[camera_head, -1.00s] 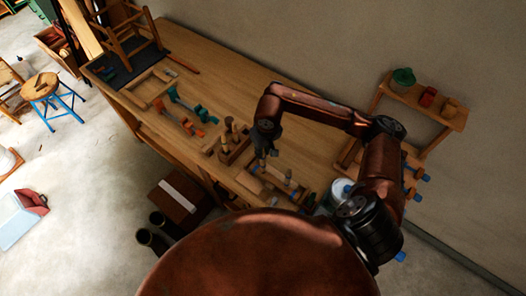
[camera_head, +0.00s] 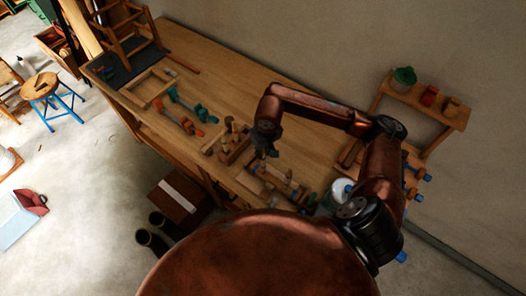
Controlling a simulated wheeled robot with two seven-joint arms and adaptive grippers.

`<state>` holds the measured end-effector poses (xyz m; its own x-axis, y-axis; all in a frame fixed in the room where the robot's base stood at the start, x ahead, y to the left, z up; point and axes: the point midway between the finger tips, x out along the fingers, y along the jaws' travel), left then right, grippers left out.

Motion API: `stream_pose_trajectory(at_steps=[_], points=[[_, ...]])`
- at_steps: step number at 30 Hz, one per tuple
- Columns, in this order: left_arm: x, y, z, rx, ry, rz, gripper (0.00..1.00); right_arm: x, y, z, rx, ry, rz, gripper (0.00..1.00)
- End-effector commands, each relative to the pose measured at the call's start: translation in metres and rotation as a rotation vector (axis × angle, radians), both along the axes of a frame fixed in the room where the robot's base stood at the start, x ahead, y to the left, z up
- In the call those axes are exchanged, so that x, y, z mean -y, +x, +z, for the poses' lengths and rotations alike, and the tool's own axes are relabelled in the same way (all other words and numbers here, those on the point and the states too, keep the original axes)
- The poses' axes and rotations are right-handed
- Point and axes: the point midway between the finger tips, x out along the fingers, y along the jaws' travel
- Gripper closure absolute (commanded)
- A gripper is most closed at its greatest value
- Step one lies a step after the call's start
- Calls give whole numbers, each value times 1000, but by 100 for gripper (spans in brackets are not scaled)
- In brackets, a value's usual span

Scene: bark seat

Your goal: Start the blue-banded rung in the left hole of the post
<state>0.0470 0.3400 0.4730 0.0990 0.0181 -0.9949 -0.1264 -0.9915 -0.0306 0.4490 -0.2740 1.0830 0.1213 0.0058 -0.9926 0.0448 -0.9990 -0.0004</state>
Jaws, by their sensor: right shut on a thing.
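My right gripper (camera_head: 267,152) points down over the near right part of the workbench (camera_head: 240,100). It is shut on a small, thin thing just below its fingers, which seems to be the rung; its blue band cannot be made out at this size. Just under and beside it lies a wooden frame or jig (camera_head: 268,186) with small upright pieces and blue bits. The post seems to be there, but its holes are too small to see. I cannot tell whether the held rung touches it. My left gripper is out of view.
A block with upright wooden pegs (camera_head: 232,143) stands left of the gripper. Teal and orange clamps (camera_head: 186,108) lie farther left. A white round container (camera_head: 341,190) is at the right, and a wall shelf (camera_head: 425,100) stands behind. The bench's back strip is clear.

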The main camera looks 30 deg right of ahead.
Motion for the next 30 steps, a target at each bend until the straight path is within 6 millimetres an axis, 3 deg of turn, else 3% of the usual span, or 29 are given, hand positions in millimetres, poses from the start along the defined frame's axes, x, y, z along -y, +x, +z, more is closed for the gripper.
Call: stream_pose_trajectory(at_steps=[24, 25, 30], points=[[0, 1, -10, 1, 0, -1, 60, 0, 0, -9, 0, 0, 0, 100], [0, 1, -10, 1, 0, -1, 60, 0, 0, -9, 0, 0, 0, 85], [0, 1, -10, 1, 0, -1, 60, 0, 0, -9, 0, 0, 0, 73]])
